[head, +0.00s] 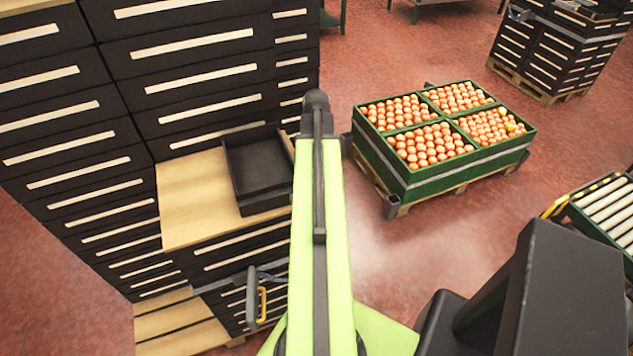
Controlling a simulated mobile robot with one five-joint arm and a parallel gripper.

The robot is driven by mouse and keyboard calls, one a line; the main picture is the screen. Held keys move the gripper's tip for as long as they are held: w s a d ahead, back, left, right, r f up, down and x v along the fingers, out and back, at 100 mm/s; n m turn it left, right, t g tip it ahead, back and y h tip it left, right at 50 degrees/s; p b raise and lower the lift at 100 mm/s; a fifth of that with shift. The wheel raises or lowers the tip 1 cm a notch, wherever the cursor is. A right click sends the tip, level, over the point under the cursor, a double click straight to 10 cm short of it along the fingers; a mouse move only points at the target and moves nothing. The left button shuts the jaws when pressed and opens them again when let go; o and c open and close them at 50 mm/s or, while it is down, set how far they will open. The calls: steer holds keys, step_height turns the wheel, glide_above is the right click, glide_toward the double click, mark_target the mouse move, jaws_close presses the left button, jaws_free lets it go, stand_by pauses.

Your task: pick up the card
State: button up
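I cannot make out a card anywhere in the head view. A shallow black tray (237,183) sits on a wooden board (186,205) on top of a low stack of black crates, left of my green arm. The tray looks empty, but my arm hides the area just to its right. My arm rises through the middle of the view and ends in a dark rounded joint. My gripper does not show.
Tall stacks of black crates (75,130) stand at the left. A roller conveyor (610,208) is at the right edge. Red floor (440,245) lies open between them.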

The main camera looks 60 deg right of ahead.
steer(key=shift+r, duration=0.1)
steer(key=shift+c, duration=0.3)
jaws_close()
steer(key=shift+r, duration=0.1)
